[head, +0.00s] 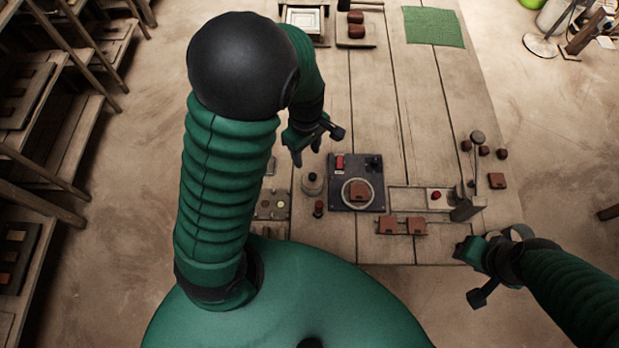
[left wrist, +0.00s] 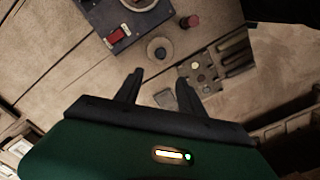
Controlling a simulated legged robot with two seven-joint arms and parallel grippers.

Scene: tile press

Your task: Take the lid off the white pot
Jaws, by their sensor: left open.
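The small white pot (head: 312,187) stands on the wooden table, left of the dark press plate, with its lid on and a dark knob on top. It also shows in the left wrist view (left wrist: 159,54), just beyond my fingertips. My left gripper (head: 318,147) is open and empty. In the head view it hangs above and behind the pot; in the left wrist view the gripper (left wrist: 160,73) has its fingers apart, touching nothing. My right gripper (head: 467,275) is at the table's front right edge, fingers apart and empty, away from the pot.
The dark plate (head: 347,203) carries a round ring with a brown tile and a red block. A tray with round pieces (head: 271,206) stands left of the pot, and a small red-brown piece (head: 319,208) in front of it. Brown tiles (head: 402,226) lie to the right.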

